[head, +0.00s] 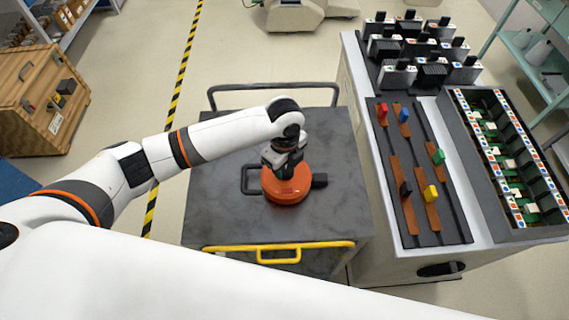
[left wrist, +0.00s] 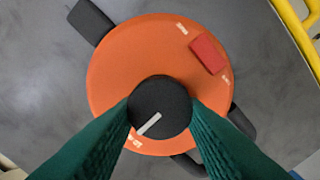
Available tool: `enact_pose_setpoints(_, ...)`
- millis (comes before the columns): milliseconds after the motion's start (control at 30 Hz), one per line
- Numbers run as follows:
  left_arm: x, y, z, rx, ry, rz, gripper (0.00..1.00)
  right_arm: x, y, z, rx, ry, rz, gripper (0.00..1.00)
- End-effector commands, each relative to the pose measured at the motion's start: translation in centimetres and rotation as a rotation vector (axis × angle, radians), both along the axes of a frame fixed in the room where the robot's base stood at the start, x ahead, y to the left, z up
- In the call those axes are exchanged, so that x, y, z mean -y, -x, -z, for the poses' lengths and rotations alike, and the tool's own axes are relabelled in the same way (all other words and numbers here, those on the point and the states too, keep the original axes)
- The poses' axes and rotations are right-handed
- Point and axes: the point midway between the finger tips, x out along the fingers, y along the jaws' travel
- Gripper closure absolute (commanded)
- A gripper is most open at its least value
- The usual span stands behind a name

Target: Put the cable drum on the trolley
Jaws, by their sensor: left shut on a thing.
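The cable drum (head: 284,190) is a round orange body with a black knob on top and dark blocks at its side. It is over the middle of the dark grey top of the trolley (head: 222,205) and looks level; I cannot tell for sure whether it touches the top. My left gripper (head: 286,164) points down from above and is shut on the drum's knob. In the left wrist view, the green fingers press on both sides of the black knob (left wrist: 160,106), above the orange face (left wrist: 125,60). My right gripper is not in view.
The trolley has a yellow handle (head: 280,247) at the near side and a grey rail (head: 270,88) at the far side. A bench (head: 372,240) with trays and several devices stands close on the right. A wooden crate (head: 25,125) is at the left. Bare trolley top surrounds the drum.

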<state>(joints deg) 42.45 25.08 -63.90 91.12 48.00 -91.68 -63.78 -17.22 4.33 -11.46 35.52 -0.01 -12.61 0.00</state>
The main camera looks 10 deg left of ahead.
Motion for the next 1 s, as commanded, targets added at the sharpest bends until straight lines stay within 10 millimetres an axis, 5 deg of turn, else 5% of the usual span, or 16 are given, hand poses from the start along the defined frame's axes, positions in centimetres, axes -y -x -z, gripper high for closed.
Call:
enact_pose_setpoints(67,0.0,-0.1,0.1,0.002,0.001,0.000,1.00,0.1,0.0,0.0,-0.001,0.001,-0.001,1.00)
enact_pose_setpoints(100,0.0,0.0,0.2,0.000,0.000,0.000,0.59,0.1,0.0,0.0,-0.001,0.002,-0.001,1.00)
enact_pose_setpoints(200,0.0,0.0,0.2,0.000,0.000,0.000,0.42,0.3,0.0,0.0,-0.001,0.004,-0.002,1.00)
enact_pose_setpoints(633,0.0,-0.1,-0.9,0.003,0.002,0.000,0.42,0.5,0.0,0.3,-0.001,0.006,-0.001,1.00)
enact_pose_setpoints(1000,0.1,-0.2,-8.4,0.005,0.003,0.000,0.42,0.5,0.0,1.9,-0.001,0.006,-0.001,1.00)
